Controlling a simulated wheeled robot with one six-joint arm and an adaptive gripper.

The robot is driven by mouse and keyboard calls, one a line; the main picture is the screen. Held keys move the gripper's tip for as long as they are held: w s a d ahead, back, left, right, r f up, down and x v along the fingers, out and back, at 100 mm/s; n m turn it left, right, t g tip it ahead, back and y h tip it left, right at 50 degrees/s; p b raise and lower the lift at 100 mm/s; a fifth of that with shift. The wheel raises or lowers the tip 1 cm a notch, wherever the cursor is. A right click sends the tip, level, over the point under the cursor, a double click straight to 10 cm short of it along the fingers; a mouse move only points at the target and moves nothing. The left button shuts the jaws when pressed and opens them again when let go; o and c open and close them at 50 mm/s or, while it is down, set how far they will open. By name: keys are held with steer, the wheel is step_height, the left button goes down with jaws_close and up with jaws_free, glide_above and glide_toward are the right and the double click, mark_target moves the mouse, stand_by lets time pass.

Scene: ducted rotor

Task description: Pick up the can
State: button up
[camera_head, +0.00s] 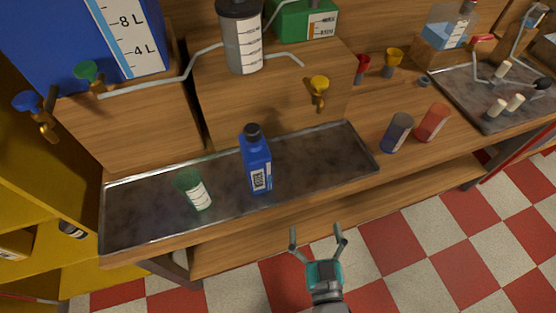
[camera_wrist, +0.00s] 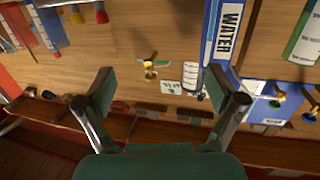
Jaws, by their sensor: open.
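My gripper (camera_head: 318,238) is open and empty, apart from the containers, in front of the bench over the checkered floor. Its spread fingers (camera_wrist: 162,88) show in the wrist view with nothing between them.
The metal tray (camera_head: 320,165) also holds a green cup (camera_head: 193,190) left of the blue container. A dark blue cup (camera_head: 397,132) and a red cup (camera_head: 433,122) stand right of the tray. A yellow-handled tap (camera_head: 319,88) juts out above it. The tray's right part is clear.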

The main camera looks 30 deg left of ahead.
mark_target(260, 168)
steer(key=w+a+r+n+y, duration=0.1)
steer(key=a+r, duration=0.1)
steer(key=a, duration=0.3)
steer(key=w+a+r+n+g+y, duration=0.1)
steer(key=w+a, duration=0.1)
steer(key=a, duration=0.4)
steer(key=w+a+r+g+y, duration=0.1)
steer(key=a+r, duration=0.1)
steer(key=a, duration=0.4)
steer(key=shift+w+r+n, duration=0.25)
steer(key=shift+r+n, duration=0.05)
steer(key=shift+n, duration=0.1)
steer(key=shift+x, duration=3)
steer(key=c, duration=1.6)
steer(key=shift+r, duration=0.1)
jaws_close()
steer(key=shift+r, duration=0.1)
